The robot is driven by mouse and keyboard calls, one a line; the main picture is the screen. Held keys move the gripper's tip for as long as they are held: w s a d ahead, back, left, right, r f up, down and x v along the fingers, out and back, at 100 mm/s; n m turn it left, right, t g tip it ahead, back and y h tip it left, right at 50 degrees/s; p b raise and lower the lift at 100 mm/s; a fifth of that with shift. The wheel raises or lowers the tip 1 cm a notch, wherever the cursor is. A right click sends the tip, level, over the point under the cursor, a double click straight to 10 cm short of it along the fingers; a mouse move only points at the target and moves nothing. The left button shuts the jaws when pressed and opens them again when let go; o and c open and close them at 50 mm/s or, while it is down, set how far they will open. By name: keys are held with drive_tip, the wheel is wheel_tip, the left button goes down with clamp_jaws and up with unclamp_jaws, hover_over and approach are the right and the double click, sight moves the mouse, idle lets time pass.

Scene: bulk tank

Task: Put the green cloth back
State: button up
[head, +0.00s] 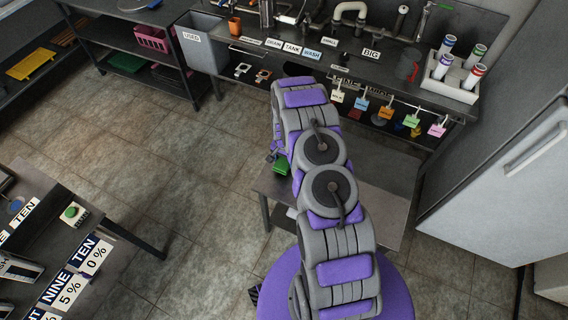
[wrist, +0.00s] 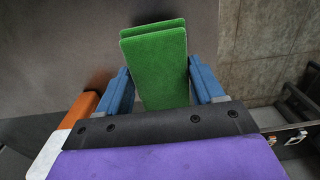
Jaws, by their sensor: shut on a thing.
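The green cloth (wrist: 155,72) looks like a folded flat pad with two layers showing. It is between the blue fingers of my gripper (wrist: 158,80) in the wrist view, and the gripper is shut on it. In the head view a small green patch of the cloth (head: 282,165) shows just left of my arm, over the edge of a small grey table (head: 375,208). My arm hides most of the gripper there. I cannot tell whether the cloth touches the table.
Coloured tags or cloths hang on a rail below the counter at the back, including a green one (head: 411,122) and a pink one (head: 437,131). A grey bin (head: 207,52) marked USED stands at the counter's left. A white fridge (head: 505,150) stands right. Tiled floor at left is clear.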

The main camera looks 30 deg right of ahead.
wheel_tip(320, 180, down, 3)
drive_tip(key=shift+r+b, duration=0.15)
drive_tip(key=shift+b, duration=0.2)
drive_tip(key=shift+r, duration=0.1)
drive_tip(key=o, duration=1)
